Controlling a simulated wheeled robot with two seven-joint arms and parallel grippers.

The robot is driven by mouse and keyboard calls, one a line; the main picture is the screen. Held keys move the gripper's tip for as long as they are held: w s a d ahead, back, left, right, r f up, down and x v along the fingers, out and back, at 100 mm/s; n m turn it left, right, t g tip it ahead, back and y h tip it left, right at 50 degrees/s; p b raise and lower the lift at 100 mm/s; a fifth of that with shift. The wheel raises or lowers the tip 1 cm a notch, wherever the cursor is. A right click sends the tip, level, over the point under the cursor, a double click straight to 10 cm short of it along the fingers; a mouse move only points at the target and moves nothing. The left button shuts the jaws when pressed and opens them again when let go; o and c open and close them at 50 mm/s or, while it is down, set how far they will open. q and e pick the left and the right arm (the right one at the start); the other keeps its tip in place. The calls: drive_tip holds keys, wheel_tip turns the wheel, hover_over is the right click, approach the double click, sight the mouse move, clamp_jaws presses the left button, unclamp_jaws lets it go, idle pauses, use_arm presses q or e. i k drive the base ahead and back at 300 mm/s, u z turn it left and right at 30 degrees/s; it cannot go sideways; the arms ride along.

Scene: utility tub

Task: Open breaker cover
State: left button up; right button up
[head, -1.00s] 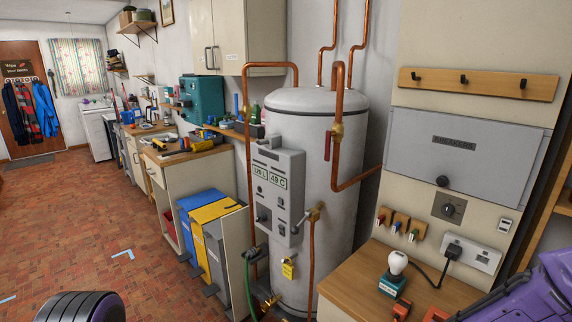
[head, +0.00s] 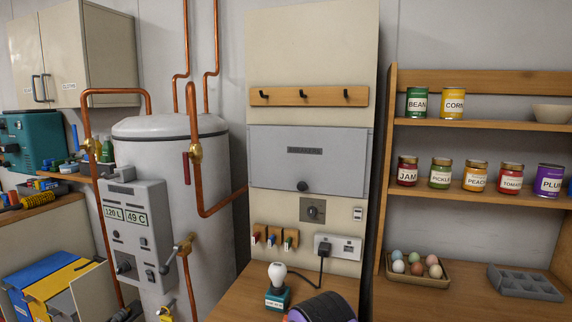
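The breaker cover (head: 270,165) is a wide, flat grey panel on the cream board in the middle of the head view. It has a dark label plate near its top and a round black knob (head: 303,186) at its lower middle. The cover lies flat against the board and looks shut; what is behind it is hidden. Neither gripper's fingers are in view.
A hook rail (head: 307,96) is above the cover; a dial switch (head: 313,210) and an outlet (head: 338,247) are below. A bulb on a teal base (head: 277,287) stands on the counter (head: 235,295). A water heater (head: 170,150) with copper pipes is left, shelves (head: 480,195) right.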

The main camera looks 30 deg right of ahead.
sight(322, 160)
drive_tip(key=z, duration=0.5)
drive_tip(key=k, duration=0.3)
drive_tip(key=z, duration=0.55)
drive_tip(key=i, duration=0.5)
